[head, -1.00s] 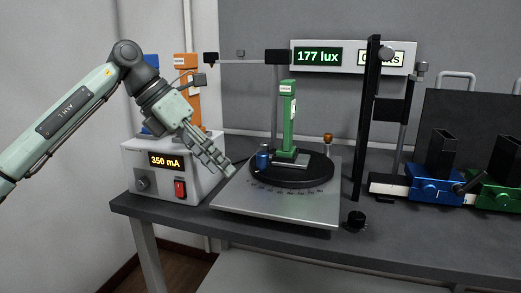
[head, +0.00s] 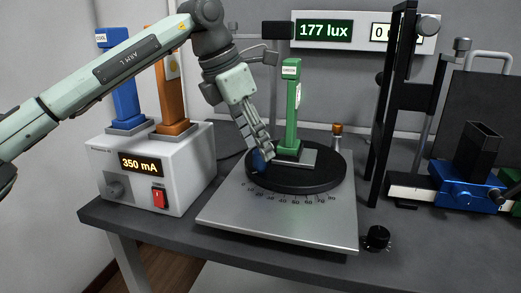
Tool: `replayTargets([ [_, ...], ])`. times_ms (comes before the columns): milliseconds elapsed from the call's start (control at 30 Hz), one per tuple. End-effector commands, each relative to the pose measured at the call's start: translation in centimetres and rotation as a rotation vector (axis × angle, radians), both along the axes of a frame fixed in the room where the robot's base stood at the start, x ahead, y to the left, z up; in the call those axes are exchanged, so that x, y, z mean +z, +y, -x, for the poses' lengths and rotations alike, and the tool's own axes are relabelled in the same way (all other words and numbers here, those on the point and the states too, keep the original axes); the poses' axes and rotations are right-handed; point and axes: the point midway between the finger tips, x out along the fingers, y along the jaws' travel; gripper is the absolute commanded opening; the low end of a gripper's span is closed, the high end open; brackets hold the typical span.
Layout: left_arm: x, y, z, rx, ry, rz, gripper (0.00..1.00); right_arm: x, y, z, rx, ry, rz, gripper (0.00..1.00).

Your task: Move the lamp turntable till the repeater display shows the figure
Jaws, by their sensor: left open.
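The lamp turntable (head: 297,182) is a black disc on a silver plate (head: 280,222) with a degree scale along its front. A green lamp post (head: 291,105) stands upright on it. The repeater display (head: 324,29) reads 177 lux in green. A second readout (head: 383,33) beside it is partly hidden by a black post. My right gripper is not in view.
A white supply box (head: 182,180) showing 350 mA, with a red switch (head: 158,196), stands at left. Blue (head: 126,95) and orange (head: 171,95) lamp posts stand on it. A black upright (head: 391,110), a black knob (head: 377,238) and a blue carriage (head: 461,190) are at right.

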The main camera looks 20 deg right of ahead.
Motion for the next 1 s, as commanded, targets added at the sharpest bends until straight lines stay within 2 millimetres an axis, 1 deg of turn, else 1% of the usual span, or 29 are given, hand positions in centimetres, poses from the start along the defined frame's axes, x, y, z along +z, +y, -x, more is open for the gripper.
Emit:
replayTargets([
  [33,-0.7,-0.3,0.0,-0.002,0.003,-0.001,0.47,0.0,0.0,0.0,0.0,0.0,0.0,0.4],
  [100,-1.5,-0.6,0.0,-0.002,0.002,-0.002,0.47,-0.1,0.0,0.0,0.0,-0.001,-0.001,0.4],
  [200,-2.2,-0.9,-0.1,-0.001,0.001,0.0,0.47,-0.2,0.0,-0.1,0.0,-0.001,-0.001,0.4],
  [500,-2.5,-1.1,-0.2,-0.001,0.0,0.0,0.47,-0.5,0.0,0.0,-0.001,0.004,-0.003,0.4],
  [533,-2.5,-1.1,-0.2,-0.001,0.0,0.0,0.46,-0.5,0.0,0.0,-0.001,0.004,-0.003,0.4],
  [900,-2.5,-1.0,-0.2,-0.001,0.0,0.0,0.0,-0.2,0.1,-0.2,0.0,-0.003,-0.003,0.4],
  [1000,-2.5,-1.0,-0.2,-0.001,0.0,0.0,0.0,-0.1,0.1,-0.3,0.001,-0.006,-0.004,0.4],
])
